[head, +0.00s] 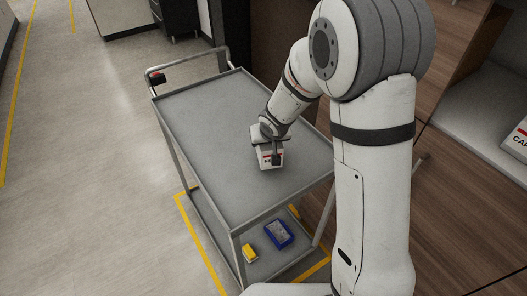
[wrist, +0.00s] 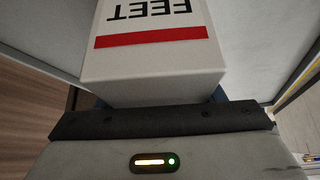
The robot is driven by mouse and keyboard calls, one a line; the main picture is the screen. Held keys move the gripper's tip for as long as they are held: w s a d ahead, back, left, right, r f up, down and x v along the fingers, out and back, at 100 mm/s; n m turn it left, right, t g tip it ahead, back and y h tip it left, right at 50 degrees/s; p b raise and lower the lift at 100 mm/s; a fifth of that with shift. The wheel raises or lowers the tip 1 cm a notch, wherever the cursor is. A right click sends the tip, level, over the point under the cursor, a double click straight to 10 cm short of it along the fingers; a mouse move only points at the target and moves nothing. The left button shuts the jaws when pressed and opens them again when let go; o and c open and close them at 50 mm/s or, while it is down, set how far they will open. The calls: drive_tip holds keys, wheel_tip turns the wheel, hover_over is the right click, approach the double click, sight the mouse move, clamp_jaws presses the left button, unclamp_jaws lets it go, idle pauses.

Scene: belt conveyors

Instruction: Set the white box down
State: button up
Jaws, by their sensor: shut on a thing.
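The white box (head: 270,160) has a red stripe and is at the middle of the grey cart's top shelf (head: 205,125) in the head view. In the wrist view the white box (wrist: 155,70) shows a red band and the upside-down word "FEET". My gripper (head: 272,147) is shut on the box from above. In the wrist view a dark gripper edge (wrist: 160,119) lies across the near side of the box. I cannot tell whether the underside of the box touches the shelf.
The top shelf is otherwise bare, with a raised rim. The lower shelf holds a blue bin (head: 279,234) and yellow items (head: 250,253). Wooden panels (head: 460,180) stand to the right, with another white box (head: 518,140) there. Open floor (head: 90,170) lies left.

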drive_tip(key=shift+f+b, duration=1.25)
drive_tip(key=shift+f, duration=0.5)
drive_tip(key=shift+f, duration=0.1)
drive_tip(key=o, duration=1.2)
